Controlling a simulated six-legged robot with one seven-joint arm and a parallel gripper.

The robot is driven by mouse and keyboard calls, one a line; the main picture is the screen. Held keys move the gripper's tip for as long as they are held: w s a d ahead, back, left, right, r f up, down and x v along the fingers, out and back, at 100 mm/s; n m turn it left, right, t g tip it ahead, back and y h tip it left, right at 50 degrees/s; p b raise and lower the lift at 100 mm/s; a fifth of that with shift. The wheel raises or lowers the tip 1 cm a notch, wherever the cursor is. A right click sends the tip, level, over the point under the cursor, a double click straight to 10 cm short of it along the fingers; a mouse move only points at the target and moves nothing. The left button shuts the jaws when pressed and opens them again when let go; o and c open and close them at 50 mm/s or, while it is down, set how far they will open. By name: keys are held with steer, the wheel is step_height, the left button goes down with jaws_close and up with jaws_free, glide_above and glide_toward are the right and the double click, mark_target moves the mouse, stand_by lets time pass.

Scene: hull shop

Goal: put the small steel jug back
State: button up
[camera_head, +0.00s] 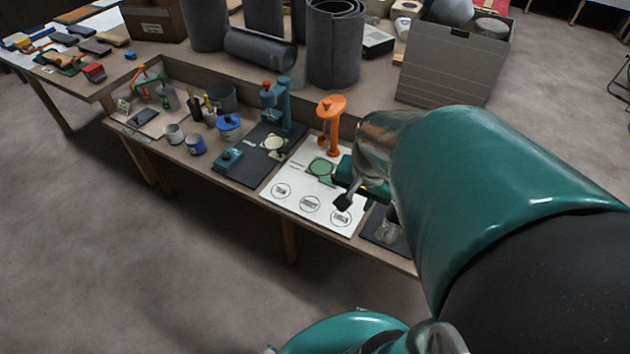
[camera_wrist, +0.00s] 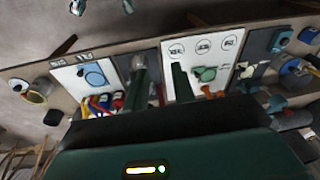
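A small grey, shiny vessel (camera_head: 388,232), possibly the steel jug, stands on the dark mat right of the white board, partly hidden by my arm. I cannot tell its shape fully. The white board (camera_head: 285,205) carries a green jug-like shape (camera_head: 320,168) and three circled drawings along its front. My gripper (camera_wrist: 158,72) has its two dark green fingers apart, with no held object visible between them. In the head view my gripper (camera_head: 348,188) is over the board's right side, mostly hidden by my arm. In the wrist view the green shape (camera_wrist: 205,73) is right of the fingers.
An orange stand (camera_head: 331,124) rises behind the board. A teal machine (camera_head: 283,105) stands on a dark mat to the left. A grey cup (camera_head: 173,133) and blue tins (camera_head: 229,127) are farther left. A grey crate (camera_head: 450,65) and dark rolls (camera_head: 334,45) fill the back.

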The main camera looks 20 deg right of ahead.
steer(key=s+a+r+n+t, duration=0.3)
steer(key=a+r+n, duration=0.6)
steer(key=r, duration=0.3)
steer(key=shift+s+a+t, duration=0.3)
steer(key=shift+s+a, duration=0.35)
steer(key=shift+a, duration=0.25)
steer(key=shift+r, duration=0.1)
